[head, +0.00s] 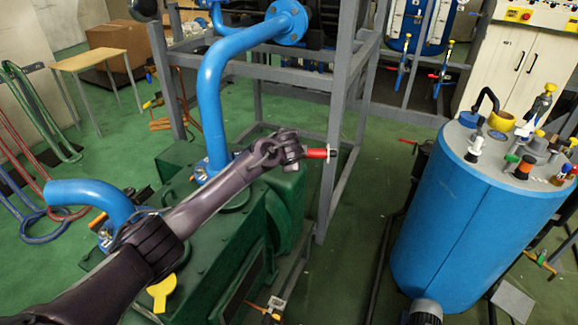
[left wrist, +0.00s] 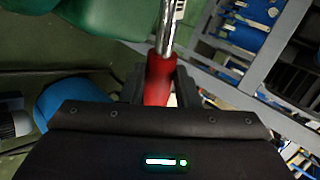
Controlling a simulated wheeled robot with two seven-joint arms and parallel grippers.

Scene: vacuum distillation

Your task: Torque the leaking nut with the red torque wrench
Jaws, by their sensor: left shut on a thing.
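My left arm comes in from the left over the green pump (head: 215,245). My left gripper (head: 302,152) is shut on the red torque wrench (head: 319,153) and holds it in the air just beyond the pump's right end. In the left wrist view the wrench's red handle (left wrist: 157,82) sits between the two dark fingers, and its silver shaft points up and out of the picture. In the head view the shaft is barely seen. The leaking nut cannot be told apart; bolted flanges show at the foot of the blue pipe (head: 212,110), partly hidden by my arm. My right gripper is not in view.
A grey metal frame (head: 335,120) stands close beyond the wrench. A blue tank (head: 465,220) with valves on its lid stands at the right. A wooden table (head: 88,60) and hanging hoses are at the left. Green floor is open between frame and tank.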

